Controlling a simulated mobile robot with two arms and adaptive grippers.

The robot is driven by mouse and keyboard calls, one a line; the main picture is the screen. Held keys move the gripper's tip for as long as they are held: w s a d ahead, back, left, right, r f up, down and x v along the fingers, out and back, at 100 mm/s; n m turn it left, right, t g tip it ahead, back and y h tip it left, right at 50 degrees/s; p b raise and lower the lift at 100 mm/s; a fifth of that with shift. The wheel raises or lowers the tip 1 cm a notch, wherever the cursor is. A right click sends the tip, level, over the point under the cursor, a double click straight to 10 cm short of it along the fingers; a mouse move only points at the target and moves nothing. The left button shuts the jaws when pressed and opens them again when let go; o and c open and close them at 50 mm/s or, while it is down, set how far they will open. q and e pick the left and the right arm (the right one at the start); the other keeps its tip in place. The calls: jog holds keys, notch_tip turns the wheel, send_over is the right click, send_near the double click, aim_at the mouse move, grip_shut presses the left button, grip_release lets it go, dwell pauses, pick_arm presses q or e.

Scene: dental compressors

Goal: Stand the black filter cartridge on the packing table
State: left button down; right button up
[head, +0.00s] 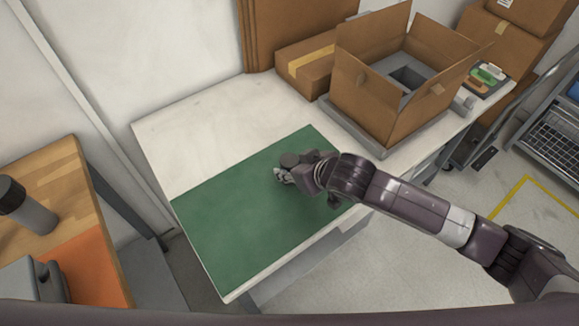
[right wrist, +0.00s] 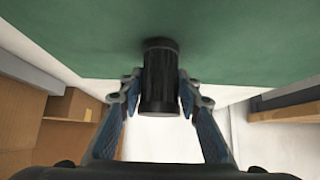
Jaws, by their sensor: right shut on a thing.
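The black filter cartridge (right wrist: 158,78) is a dark ribbed cylinder, held between the two fingers of my right gripper (right wrist: 158,92). My left gripper is not in view.
The green mat (head: 235,220) is otherwise clear. An open cardboard box (head: 375,105) and a closed, taped box (head: 305,65) stand at the back of the table. A wooden bench (head: 55,180) at left bears a grey cylinder with a black top (head: 30,208).

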jog(key=shift+f, duration=0.15)
jog(key=o, duration=1.1)
jog(key=v, duration=1.2)
jog(key=shift+s, duration=0.1)
